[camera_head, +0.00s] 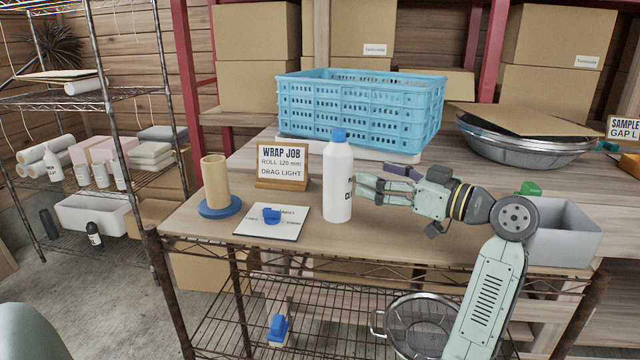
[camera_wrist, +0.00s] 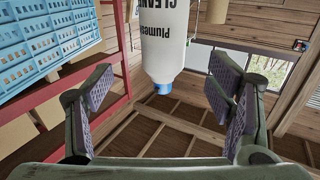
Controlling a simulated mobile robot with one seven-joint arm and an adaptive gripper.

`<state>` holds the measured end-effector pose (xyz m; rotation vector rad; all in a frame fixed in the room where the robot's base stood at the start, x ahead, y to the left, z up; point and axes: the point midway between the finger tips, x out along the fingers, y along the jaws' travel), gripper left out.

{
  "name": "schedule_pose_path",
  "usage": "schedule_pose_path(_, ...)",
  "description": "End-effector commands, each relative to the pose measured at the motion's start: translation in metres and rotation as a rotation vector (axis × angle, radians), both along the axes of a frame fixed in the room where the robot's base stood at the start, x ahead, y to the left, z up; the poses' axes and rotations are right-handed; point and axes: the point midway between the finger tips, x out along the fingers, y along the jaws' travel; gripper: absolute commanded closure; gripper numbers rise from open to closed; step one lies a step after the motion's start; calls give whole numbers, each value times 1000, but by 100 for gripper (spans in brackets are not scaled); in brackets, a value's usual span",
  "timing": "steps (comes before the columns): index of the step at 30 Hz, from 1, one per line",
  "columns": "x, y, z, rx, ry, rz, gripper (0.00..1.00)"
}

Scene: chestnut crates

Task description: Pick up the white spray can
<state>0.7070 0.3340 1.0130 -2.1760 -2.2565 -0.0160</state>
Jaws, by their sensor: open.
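The white spray can (camera_head: 338,182), bottle-shaped with a blue cap and dark lettering, stands upright on the wooden tabletop (camera_head: 275,252). My gripper (camera_head: 364,188) comes in from the right, level with the can's middle, its fingertips close to the can's right side. In the wrist view the can (camera_wrist: 165,42) appears upside down, in line with the gap between the two spread fingers of my gripper (camera_wrist: 160,92). The fingers are open and hold nothing. I cannot tell whether a fingertip touches the can.
Left of the can are a "WRAP JOB" sign (camera_head: 283,166), a white card (camera_head: 255,229) with a blue item, and a cardboard tube (camera_head: 214,180) on a blue base. A blue crate (camera_head: 360,108) is behind. A grey bin (camera_head: 565,246) and metal bowl (camera_head: 520,146) are right.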

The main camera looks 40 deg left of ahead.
Motion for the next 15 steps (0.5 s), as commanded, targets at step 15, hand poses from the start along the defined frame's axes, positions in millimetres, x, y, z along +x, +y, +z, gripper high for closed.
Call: schedule_pose_path(15, -5, 42, -5, -13, 3, 45, 26)
